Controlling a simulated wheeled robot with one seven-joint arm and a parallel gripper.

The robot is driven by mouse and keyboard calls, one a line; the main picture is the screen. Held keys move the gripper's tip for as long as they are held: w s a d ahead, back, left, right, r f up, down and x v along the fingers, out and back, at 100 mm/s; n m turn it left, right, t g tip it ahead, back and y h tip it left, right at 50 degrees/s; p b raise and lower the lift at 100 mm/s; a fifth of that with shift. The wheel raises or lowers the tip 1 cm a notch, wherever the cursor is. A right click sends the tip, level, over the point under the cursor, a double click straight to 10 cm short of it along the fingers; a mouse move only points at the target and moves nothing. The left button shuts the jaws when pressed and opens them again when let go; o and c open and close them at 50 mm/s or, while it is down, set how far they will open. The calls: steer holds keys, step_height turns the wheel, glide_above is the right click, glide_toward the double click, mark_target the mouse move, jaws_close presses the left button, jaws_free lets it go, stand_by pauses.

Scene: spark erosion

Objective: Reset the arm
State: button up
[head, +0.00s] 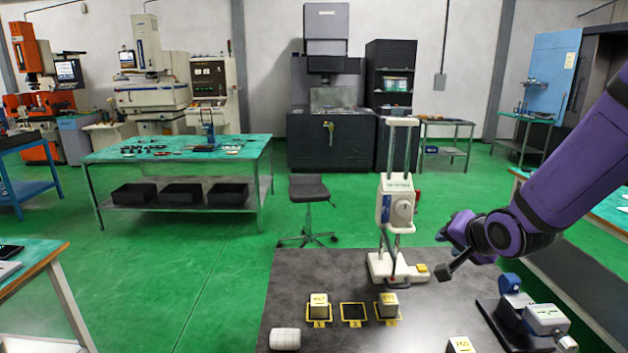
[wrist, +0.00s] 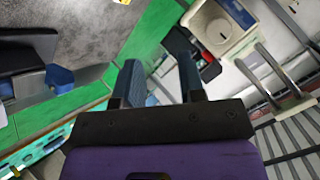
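My purple arm (head: 580,165) reaches in from the right in the head view, bent at a dark joint. My gripper (head: 446,270) is above the dark table (head: 320,285), to the right of the white press-like device (head: 396,205) with a dial. In the wrist view my gripper (wrist: 156,68) has its two dark fingers apart, with nothing between them; green floor shows behind. In the head view its fingers are small and partly hidden by the wrist.
Two small blocks (head: 319,306) (head: 388,305) stand on yellow-marked spots; the middle spot (head: 353,312) is empty. A white cylinder (head: 285,339) lies at the front left. A blue-and-white device (head: 528,312) stands at right. A stool (head: 309,190) is behind the table.

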steer(key=s+r+n+g, duration=0.1)
steer(key=s+r+n, duration=0.1)
steer(key=s+r, duration=0.3)
steer(key=s+d+r+n+g+h, duration=0.1)
steer(key=s+r, duration=0.4)
steer(key=s, duration=0.7)
steer(key=s+r+n+g, duration=0.3)
steer(key=s+r+n, duration=0.1)
steer(key=s, duration=0.5)
steer(key=shift+d+r+n+h, duration=0.3)
steer(key=shift+r, duration=0.15)
